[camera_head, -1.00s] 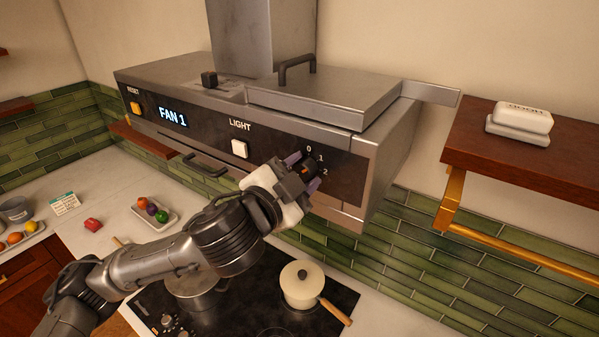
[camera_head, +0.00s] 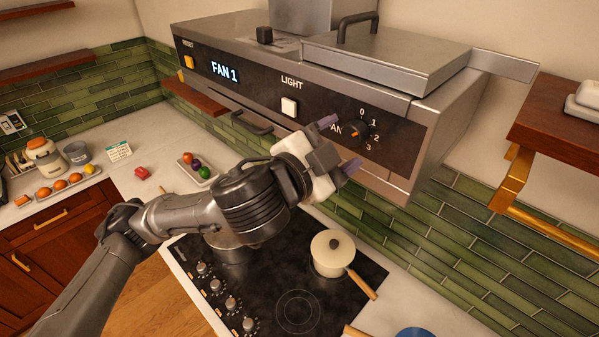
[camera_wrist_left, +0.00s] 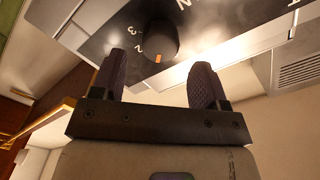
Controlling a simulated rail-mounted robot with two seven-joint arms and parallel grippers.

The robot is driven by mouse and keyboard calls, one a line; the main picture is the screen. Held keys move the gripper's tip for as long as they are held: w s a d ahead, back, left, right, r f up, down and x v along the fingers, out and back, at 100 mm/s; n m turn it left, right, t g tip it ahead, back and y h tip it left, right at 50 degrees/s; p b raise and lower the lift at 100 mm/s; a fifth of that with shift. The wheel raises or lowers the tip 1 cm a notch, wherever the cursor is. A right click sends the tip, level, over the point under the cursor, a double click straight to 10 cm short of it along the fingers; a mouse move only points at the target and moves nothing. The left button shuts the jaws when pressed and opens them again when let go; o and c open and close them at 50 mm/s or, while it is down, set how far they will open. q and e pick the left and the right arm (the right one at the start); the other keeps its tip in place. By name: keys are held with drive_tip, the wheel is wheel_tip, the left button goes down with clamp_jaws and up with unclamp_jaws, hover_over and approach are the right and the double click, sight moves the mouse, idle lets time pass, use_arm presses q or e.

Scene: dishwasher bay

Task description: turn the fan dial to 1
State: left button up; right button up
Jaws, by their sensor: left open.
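The hood's display (camera_head: 224,72) reads FAN 1. The fan dial (camera_head: 361,123) is a dark round knob with an orange mark, on the hood's black front panel with 0, 1, 2 and 3 around it. In the left wrist view the dial (camera_wrist_left: 158,38) shows beyond the fingers, its orange mark on the near edge. I cannot tell exactly which number the mark points at. My left gripper (camera_head: 341,144) is open and empty, in front of and slightly below the dial, with no contact visible. It also shows in the left wrist view (camera_wrist_left: 160,70). My right gripper is not in view.
A white light button (camera_head: 289,107) and a yellow reset button (camera_head: 188,62) are on the same panel. Below, a cream pot (camera_head: 332,258) stands on the black cooktop (camera_head: 285,290). A wooden shelf (camera_head: 560,120) with a brass rail is at the right.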

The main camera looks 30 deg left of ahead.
use_arm(q)
drive_tip(key=b+v, duration=0.9)
drive_tip(key=v, duration=0.1)
drive_tip(key=shift+s+b, duration=0.25)
drive_tip(key=shift+b, duration=0.1)
idle(0.4)
